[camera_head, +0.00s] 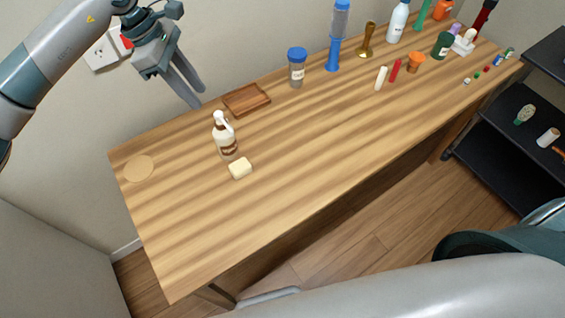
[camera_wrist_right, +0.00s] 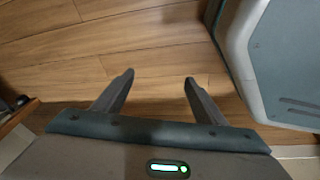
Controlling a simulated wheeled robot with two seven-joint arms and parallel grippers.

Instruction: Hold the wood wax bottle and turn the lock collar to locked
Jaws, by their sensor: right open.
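The wood wax bottle (camera_head: 225,140) stands upright on the wooden table, toward its left part. It is cream and brown with a white top (camera_head: 221,119); I cannot make out the collar's setting. My left gripper (camera_head: 198,98) hangs above and behind the bottle, to its upper left, apart from it. Its two fingers point down and look slightly parted, with nothing seen between them. My right gripper (camera_wrist_right: 158,77) is open and empty in the right wrist view, over the wood floor. The right gripper's fingers do not show in the head view.
A pale block (camera_head: 240,168) lies just in front of the bottle. A brown tray (camera_head: 246,98) and a blue-lidded jar (camera_head: 297,67) stand behind it. A round tan disc (camera_head: 138,168) lies at left. Several items fill the far right end; the table's front middle is clear.

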